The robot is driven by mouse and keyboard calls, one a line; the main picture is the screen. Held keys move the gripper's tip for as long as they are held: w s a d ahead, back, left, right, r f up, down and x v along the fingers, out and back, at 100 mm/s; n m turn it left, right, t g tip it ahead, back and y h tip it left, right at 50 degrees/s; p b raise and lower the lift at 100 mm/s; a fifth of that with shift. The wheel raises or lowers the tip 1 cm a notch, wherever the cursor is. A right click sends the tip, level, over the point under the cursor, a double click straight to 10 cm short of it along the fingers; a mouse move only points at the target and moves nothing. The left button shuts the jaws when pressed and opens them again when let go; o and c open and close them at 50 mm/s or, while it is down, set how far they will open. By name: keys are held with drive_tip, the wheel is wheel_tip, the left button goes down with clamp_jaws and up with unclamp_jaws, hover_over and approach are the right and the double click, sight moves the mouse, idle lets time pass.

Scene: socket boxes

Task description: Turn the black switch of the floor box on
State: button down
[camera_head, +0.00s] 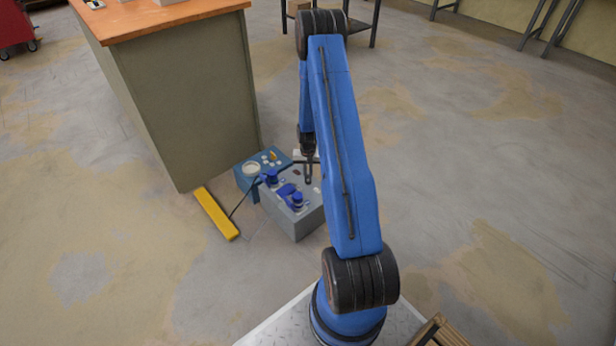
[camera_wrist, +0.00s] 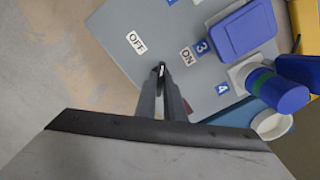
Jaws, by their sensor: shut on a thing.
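The grey floor box (camera_head: 297,229) stands on the floor beside the workbench, with blue sockets on its top. Its grey top (camera_wrist: 115,25) fills much of the wrist view, with an OFF label (camera_wrist: 136,42) on the left and an ON label (camera_wrist: 187,56) on the right. My gripper (camera_head: 308,181) points down at the box top. In the wrist view my gripper (camera_wrist: 162,70) is shut with its fingertips between the two labels. The black switch is mostly hidden by the fingers, so which way it leans cannot be told.
Blue sockets with lids (camera_wrist: 245,30) and a blue plug (camera_wrist: 275,90) stand close right of the fingers. A teal box (camera_head: 247,180) adjoins the floor box behind. A yellow bar (camera_head: 216,213) lies at left, and the workbench (camera_head: 190,110) rises behind it. Floor at right is clear.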

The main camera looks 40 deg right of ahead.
sight(308, 178)
drive_tip(key=m, duration=0.4)
drive_tip(key=shift+m, duration=0.3)
drive_tip(key=m, duration=0.4)
drive_tip(key=shift+m, duration=0.3)
drive_tip(key=c, duration=1.9)
unclamp_jaws()
drive_tip(key=shift+o, duration=0.2)
drive_tip(key=shift+r, duration=0.1)
wheel_tip(308, 178, up, 17)
drive_tip(key=shift+r, duration=0.15)
